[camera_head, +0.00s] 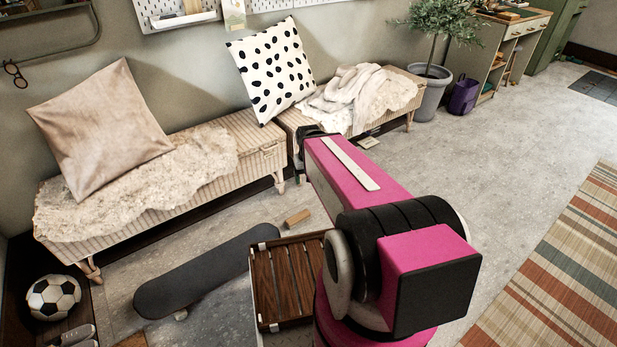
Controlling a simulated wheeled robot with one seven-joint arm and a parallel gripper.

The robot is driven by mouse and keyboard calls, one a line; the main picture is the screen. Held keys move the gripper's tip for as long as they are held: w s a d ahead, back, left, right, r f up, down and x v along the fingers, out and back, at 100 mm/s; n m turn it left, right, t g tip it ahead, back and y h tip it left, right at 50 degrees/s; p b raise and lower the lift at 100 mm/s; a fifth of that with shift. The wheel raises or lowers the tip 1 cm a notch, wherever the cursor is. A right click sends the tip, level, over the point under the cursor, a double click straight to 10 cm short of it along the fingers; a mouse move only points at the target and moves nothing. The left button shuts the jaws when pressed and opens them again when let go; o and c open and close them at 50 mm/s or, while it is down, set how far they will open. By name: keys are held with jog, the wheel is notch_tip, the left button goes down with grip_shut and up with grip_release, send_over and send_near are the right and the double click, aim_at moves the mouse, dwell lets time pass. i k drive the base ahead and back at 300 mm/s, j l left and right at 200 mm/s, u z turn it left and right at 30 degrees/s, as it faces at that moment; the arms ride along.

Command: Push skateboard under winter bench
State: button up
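A dark grey skateboard (205,272) lies deck up on the floor in front of the left bench, slanting up to the right. A pale wheel shows below its near edge. The left wicker bench (262,160) carries a shaggy cream throw and a beige pillow; dark open space shows beneath it between its legs. The right wicker bench (398,104) carries a dotted pillow and a white blanket. I cannot tell which one is called the winter bench. My pink arm reaches up from the lower right toward the gap between the benches. My gripper cannot be made out.
A football (53,297) and grey shoes (76,336) are at the lower left. A small wooden block (297,217) lies right of the skateboard. A potted plant (432,92) and a purple bag (464,96) stand at the back.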

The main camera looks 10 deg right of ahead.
aim_at(159, 298)
jog(key=u, duration=1.4)
